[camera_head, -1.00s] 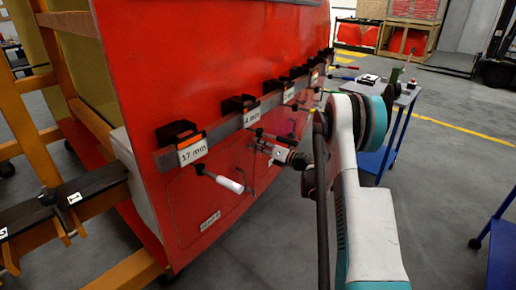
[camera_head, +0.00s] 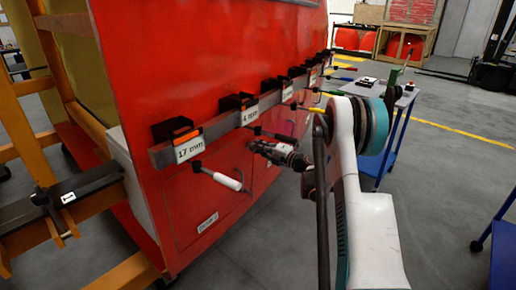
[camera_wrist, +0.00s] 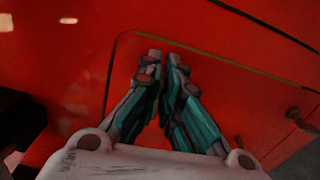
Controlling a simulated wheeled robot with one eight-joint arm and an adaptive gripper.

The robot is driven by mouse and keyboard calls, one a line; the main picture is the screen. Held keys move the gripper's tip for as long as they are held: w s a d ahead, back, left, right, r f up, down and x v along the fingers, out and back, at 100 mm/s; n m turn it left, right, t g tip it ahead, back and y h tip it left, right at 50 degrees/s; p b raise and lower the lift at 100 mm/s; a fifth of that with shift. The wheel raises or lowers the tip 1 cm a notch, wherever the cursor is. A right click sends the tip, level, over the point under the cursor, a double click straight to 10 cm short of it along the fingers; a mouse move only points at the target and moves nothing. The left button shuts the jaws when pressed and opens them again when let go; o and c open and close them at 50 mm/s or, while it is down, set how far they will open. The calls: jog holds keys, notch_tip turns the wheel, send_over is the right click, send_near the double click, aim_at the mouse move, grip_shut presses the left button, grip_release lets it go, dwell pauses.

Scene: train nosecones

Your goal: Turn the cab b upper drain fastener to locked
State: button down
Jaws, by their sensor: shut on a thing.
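The red cab panel (camera_head: 225,60) carries a drain cover (camera_head: 240,200) with a thin outline and a small label at its lower left. My gripper (camera_head: 252,146) reaches in from the right to the upper part of this cover. In the wrist view, my gripper (camera_wrist: 167,56) has its two fingers drawn almost together, tips at the red surface just inside the cover's top edge. It is shut on the upper drain fastener, which the fingertips hide. Whether the fastener is turned cannot be seen.
A rail with black holders and size labels (camera_head: 189,148) runs above the cover. A white-handled tool (camera_head: 222,179) sticks out left of my gripper, and other coloured handles stick out behind. A blue cart (camera_head: 385,158) stands to the right. Open floor lies in front.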

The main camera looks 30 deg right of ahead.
jog(key=shift+f+m, duration=0.1)
jog(key=shift+m, duration=0.5)
jog(key=c, duration=1.8)
grip_release()
jog(key=shift+s+d, duration=0.1)
jog(key=v, duration=1.1)
jog(key=shift+s+d, duration=0.15)
jog(key=shift+s, duration=0.2)
